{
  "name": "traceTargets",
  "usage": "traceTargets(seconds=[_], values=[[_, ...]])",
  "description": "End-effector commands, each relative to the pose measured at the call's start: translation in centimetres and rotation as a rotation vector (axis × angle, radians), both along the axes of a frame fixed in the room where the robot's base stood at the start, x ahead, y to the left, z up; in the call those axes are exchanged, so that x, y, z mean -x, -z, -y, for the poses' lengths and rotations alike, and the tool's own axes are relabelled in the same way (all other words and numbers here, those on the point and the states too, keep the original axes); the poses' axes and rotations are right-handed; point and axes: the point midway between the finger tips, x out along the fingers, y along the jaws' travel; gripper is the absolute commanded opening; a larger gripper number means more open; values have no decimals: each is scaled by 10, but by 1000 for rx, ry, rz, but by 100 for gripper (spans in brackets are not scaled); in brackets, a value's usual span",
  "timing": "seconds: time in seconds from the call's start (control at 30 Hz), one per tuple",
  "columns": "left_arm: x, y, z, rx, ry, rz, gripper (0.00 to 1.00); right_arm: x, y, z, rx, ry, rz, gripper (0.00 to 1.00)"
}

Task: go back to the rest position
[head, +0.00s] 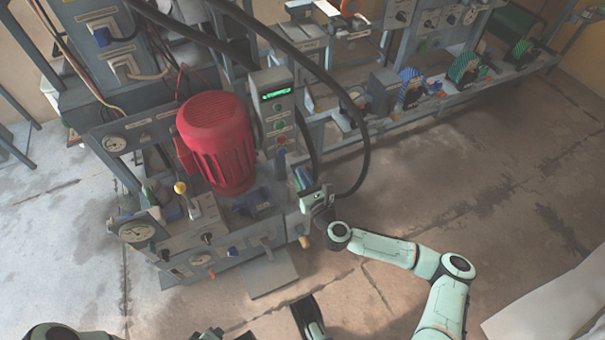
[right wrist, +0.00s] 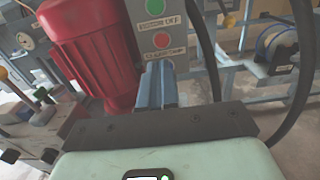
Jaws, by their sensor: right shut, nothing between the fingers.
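My right gripper (head: 303,180) is at the right side of the press, just in front of and below its control panel (head: 273,110). In the right wrist view its blue-grey fingers (right wrist: 157,85) are together with nothing between them. They point toward the lower part of the panel, below a red button (right wrist: 160,40); whether they touch anything is unclear. The press carries a large red motor (head: 216,143), which also shows in the right wrist view (right wrist: 92,48). At the bottom edge of the head view are parts of my own body; my left gripper's jaws cannot be made out.
A yellow-knobbed lever (head: 180,188) and gauges (head: 137,232) are on the press front. A thick black hose (head: 366,130) arches just behind my right gripper. A long bench frame (head: 440,105) runs to the back right. The floor (head: 470,190) at right is clear.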

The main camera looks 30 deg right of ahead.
Motion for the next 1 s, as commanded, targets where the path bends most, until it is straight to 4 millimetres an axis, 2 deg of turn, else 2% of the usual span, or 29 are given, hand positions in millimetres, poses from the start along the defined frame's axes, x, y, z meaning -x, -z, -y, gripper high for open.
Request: traceTargets(seconds=[0.47, 0.57, 0.67, 0.77, 0.8, 0.87, 0.9, 0.97, 1.0], values=[[1, 0, 0, 0, 0, -1, 43, 0, 0, 0, 0, 0, 0, 0], [1, 0, 0, 0, 0, -1, 43, 0, 2, -6, 13, -15, -5, 0], [1, 0, 0, 0, 0, -1, 43, 2, 11, -35, 78, -85, -33, 0], [1, 0, 0, 0, 0, -1, 43, 12, 33, -89, 215, -228, -85, 0], [1, 0, 0, 0, 0, -1, 43, 21, 46, -114, 291, -302, -108, 0], [1, 0, 0, 0, 0, -1, 43, 38, 68, -150, 425, -424, -142, 0], [1, 0, 0, 0, 0, -1, 43, 53, 83, -173, 522, -511, -161, 0], [1, 0, 0, 0, 0, -1, 43, 79, 109, -200, 680, -645, -185, 0], [1, 0, 0, 0, 0, -1, 43, 99, 128, -214, 795, -741, -198, 0]])
